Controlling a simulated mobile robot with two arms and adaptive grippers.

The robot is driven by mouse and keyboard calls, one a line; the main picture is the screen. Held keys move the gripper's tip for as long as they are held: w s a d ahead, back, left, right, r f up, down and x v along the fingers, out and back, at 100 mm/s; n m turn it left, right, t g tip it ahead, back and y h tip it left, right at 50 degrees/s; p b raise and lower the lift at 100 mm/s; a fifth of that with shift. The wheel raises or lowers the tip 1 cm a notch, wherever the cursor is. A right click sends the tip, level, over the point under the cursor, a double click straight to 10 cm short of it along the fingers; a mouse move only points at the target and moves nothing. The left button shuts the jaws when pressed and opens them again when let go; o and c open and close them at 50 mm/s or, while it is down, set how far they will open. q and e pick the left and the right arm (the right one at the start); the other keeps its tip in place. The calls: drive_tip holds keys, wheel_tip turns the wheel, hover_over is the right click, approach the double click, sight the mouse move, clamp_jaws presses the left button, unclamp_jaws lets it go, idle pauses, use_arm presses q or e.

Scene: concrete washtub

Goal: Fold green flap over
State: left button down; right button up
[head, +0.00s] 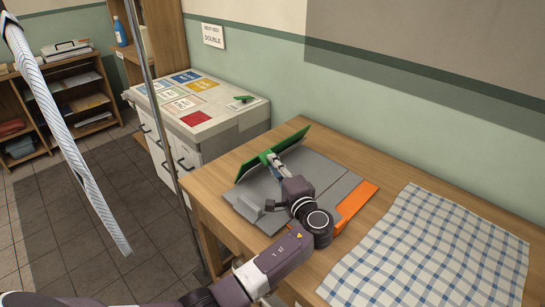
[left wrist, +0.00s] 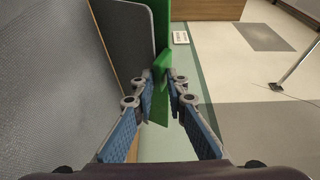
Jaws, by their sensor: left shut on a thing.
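The green flap (head: 297,143) stands raised and tilted at the far left side of a grey folding board (head: 320,172) on the wooden table. A green tab sticks out from it toward my gripper. My left gripper (head: 271,161) is shut on this tab. In the left wrist view the flap (left wrist: 162,22) runs up from between the fingers, and its tab is between the blue-padded fingertips of my left gripper (left wrist: 160,88). My arm hides part of the board. My right gripper does not show.
An orange flap (head: 357,204) lies on the board's right side. A blue checked cloth (head: 430,253) is spread at the table's right. A white cabinet (head: 215,115) with coloured cards stands behind left. A thin pole (head: 160,110) and striped strip (head: 65,130) cross the left.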

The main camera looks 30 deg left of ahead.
use_arm(q)
drive_tip(key=shift+s+d+f, duration=0.1)
drive_tip(key=shift+s+f, duration=0.05)
drive_tip(key=shift+f, duration=0.35)
drive_tip(key=shift+s+d+f, duration=0.1)
drive_tip(key=shift+s+f, duration=0.05)
drive_tip(key=shift+f, duration=0.35)
drive_tip(key=shift+a, duration=0.1)
drive_tip(key=c, duration=2.2)
unclamp_jaws()
drive_tip(key=shift+c, duration=0.2)
drive_tip(key=shift+o, duration=1)
drive_tip(key=shift+w+a+f, duration=0.1)
drive_tip(key=shift+a+f, duration=0.05)
drive_tip(key=shift+a, duration=0.05)
drive_tip(key=v, duration=0.8)
drive_tip(key=r+v, duration=0.1)
drive_tip(key=v, duration=0.3)
drive_tip(key=shift+w+d, duration=0.15)
drive_tip(key=shift+d, duration=0.1)
drive_tip(key=shift+c, duration=0.2)
